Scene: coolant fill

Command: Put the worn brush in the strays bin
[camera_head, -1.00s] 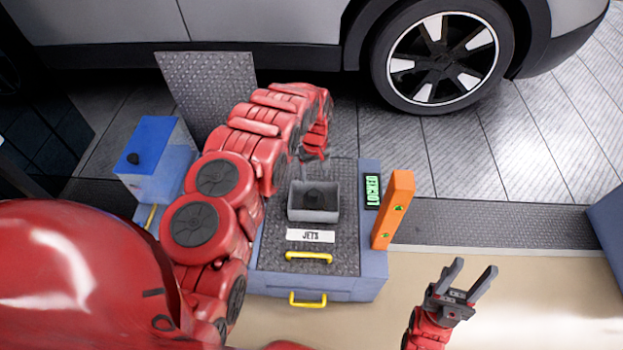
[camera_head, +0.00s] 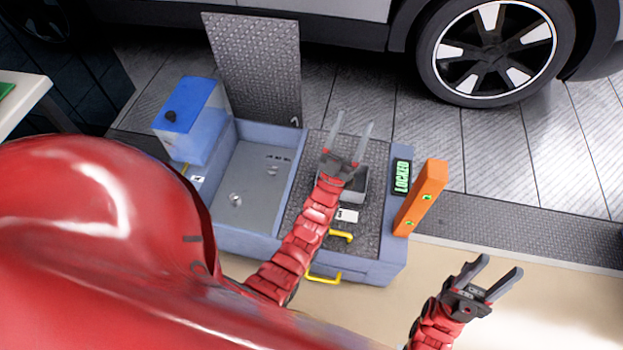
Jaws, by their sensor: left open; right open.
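I cannot make out a worn brush or a bin marked as strays. A small grey open tray (camera_head: 356,193) stands on the ribbed lid of the blue-grey floor unit (camera_head: 393,240). My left gripper (camera_head: 353,124) is open above the far side of the tray, with nothing seen between its fingers. Its hand and wrist hide most of the tray, so I cannot see what the tray holds. A white label (camera_head: 347,215) in front of the tray is partly covered. My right gripper (camera_head: 503,263) is open and empty over the floor at the lower right.
An open grey compartment (camera_head: 250,185) lies left of the lid, with a tread-plate flap (camera_head: 255,70) raised behind. A blue-topped box (camera_head: 188,115) stands at its left. An orange post (camera_head: 421,198) and a "LOCKED" display (camera_head: 402,176) are at the right. A car wheel (camera_head: 495,50) is behind.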

